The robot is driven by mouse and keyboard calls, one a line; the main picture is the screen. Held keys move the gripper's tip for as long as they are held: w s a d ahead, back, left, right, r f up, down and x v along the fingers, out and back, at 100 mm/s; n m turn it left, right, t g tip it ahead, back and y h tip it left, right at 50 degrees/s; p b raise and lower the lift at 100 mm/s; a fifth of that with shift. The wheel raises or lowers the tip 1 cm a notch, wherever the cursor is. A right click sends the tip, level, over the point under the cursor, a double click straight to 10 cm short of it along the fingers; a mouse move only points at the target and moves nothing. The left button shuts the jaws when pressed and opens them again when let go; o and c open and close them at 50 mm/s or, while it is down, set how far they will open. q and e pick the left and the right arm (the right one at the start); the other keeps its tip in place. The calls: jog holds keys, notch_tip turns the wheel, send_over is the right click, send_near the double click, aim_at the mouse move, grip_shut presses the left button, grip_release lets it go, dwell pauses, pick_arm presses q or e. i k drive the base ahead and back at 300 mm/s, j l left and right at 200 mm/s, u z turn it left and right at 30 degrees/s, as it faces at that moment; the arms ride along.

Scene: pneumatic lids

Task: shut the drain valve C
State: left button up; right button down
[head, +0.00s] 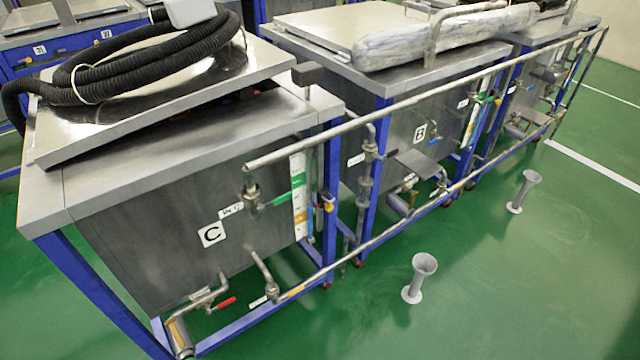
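Tank C (160,245) is a grey metal tank on a blue frame at the left, marked by a white label with the letter C (212,234). Low on its front is the drain valve C (207,304), with a red lever handle (224,303) pointing to the right and slightly up. A short pipe (180,335) runs from it down and left to the lower edge of the tank. I cannot tell from the lever whether the valve is open or shut. Neither of my grippers shows in the head view.
A green-handled valve (275,201) sits higher on tank C's front. Long rails (400,99) run along the tank fronts. A black hose (150,60) lies on the tilted lid (190,105). Tank B (400,140) stands behind. Grey funnel-shaped stands (419,278) stand on open green floor (540,290).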

aim_at(227, 303)
jog(key=i+u, duration=0.2)
jog(key=u, duration=0.2)
jog(key=i+l+u, duration=0.1)
jog(key=u, duration=0.3)
jog(key=i+l+u, duration=0.2)
jog(key=u, duration=0.2)
jog(key=k+l, duration=0.1)
jog(key=l, duration=0.55)
jog(key=k+l, duration=0.15)
jog(key=l, duration=0.2)
jog(key=u, duration=0.05)
